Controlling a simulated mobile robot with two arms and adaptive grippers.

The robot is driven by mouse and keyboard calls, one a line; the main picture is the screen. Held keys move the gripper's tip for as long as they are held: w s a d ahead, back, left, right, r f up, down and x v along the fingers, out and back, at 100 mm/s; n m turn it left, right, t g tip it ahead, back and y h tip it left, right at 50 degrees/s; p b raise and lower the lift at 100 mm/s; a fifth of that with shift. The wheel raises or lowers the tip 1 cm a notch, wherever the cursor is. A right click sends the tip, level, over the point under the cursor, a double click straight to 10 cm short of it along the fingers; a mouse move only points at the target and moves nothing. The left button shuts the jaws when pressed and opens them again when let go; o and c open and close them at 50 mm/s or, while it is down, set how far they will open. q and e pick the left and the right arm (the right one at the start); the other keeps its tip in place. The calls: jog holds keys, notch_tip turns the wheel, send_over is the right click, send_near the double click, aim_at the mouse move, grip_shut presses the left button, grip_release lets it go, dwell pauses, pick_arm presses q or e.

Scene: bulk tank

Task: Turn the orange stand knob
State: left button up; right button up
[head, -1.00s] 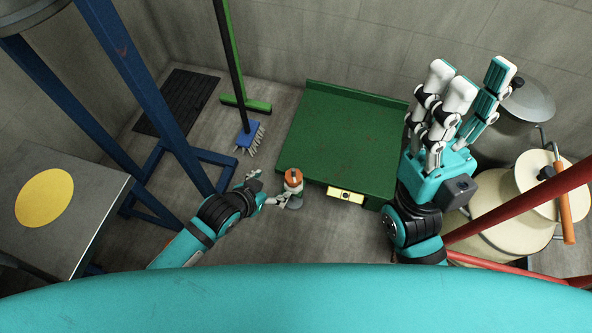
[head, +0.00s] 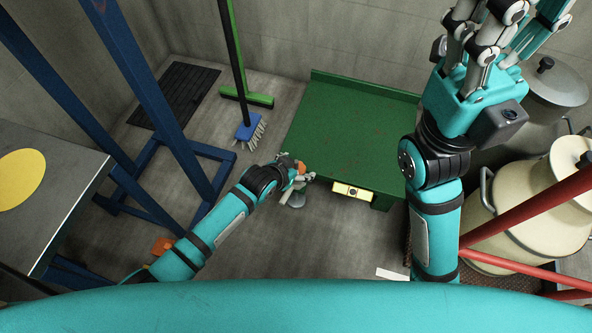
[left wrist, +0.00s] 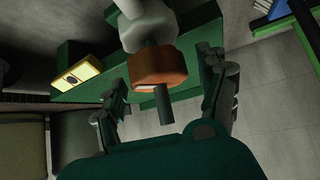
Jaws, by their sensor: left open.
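The orange stand knob (head: 303,168) is a small round cap on a stand with a grey foot (head: 297,201), at the front left corner of the green platform.
The green platform (head: 350,125) has a yellow panel (head: 352,192) on its front. Blue frame legs (head: 135,75) and a metal table (head: 75,185) stand left. A broom (head: 247,128) leans behind. Cream vessels (head: 530,215) and red bars (head: 530,205) crowd the right.

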pick_arm(q)
jog(key=shift+c, duration=1.2)
jog(key=c, duration=0.9)
jog(key=shift+c, duration=0.2)
jog(key=shift+a+m+p, duration=0.1)
jog(key=shift+m+p, duration=0.2)
